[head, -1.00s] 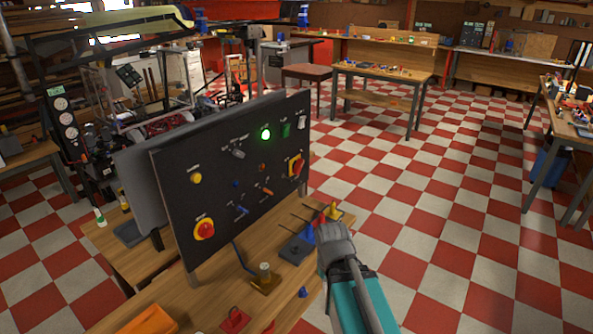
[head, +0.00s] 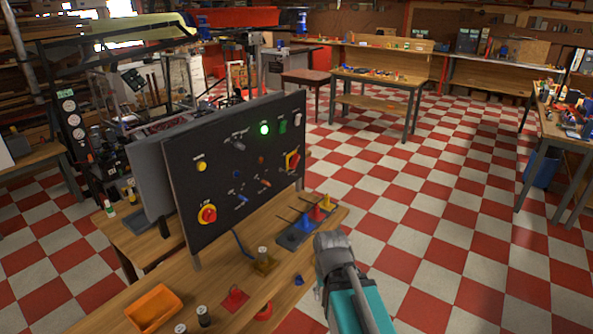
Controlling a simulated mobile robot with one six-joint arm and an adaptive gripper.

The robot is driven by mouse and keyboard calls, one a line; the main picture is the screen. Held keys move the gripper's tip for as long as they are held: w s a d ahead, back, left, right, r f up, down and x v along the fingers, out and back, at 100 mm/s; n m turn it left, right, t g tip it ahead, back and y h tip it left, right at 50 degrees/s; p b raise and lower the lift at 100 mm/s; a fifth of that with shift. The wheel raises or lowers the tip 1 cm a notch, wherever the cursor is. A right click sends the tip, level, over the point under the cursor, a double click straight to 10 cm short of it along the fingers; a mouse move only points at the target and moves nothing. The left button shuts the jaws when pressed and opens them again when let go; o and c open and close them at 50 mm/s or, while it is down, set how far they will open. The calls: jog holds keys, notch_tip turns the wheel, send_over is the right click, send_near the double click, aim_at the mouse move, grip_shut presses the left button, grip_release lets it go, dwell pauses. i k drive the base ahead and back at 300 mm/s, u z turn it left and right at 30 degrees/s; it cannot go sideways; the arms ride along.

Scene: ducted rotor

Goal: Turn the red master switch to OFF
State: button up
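A black control panel (head: 215,172) stands upright on the wooden bench. It carries two red-on-yellow controls. One is a red handle on a yellow square plate (head: 292,161) at the right edge, which looks like the rotary master switch. The other is a round red knob on a yellow disc (head: 207,214) at the lower left, which looks like a stop button. Their labels and the handle's exact setting are too small to read. My gripper (head: 333,246) is at the bench's right edge, to the right of and below the panel, apart from both controls. Its fingers do not show clearly.
A green lamp (head: 264,129) glows on the panel. Red, blue and yellow pieces (head: 316,212) stand on the bench between my gripper and the panel. A brass-coloured fixture (head: 264,262) and an orange tray (head: 155,307) are in front. The checkered floor to the right is clear.

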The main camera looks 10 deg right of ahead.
aim_at(294, 159)
jog(key=k, duration=0.9)
jog(key=z, duration=0.3)
jog(key=i, duration=0.55)
jog(key=z, duration=0.5)
jog(key=i, duration=1.4)
jog(key=u, duration=0.6)
